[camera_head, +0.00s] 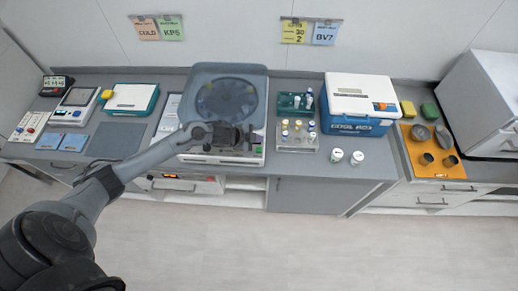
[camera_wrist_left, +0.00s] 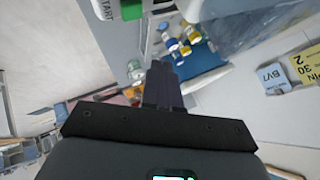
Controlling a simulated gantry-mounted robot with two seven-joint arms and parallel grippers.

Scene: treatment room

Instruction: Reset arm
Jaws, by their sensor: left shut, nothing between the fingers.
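My left arm (camera_head: 145,160) reaches in from the left across the counter front. My left gripper (camera_head: 243,138) is in front of and over the front part of the centrifuge (camera_head: 252,159), below its blue-grey lid (camera_head: 200,77). The fingers are closed together with nothing between them. In the left wrist view the shut fingers (camera_wrist_left: 163,82) point toward a rack area with several capped vials (camera_wrist_left: 180,42). A green button (camera_wrist_left: 131,9) beside the lettering START shows near the top edge. Whether the gripper touches the centrifuge cannot be told. My right gripper is in neither view.
A vial rack (camera_head: 297,141) and a green rack (camera_head: 290,101) stand right of the centrifuge. Two white-capped jars (camera_head: 346,157), a blue-white cool box (camera_head: 359,104) and an orange mat (camera_head: 424,173) lie farther right. The floor in front is clear.

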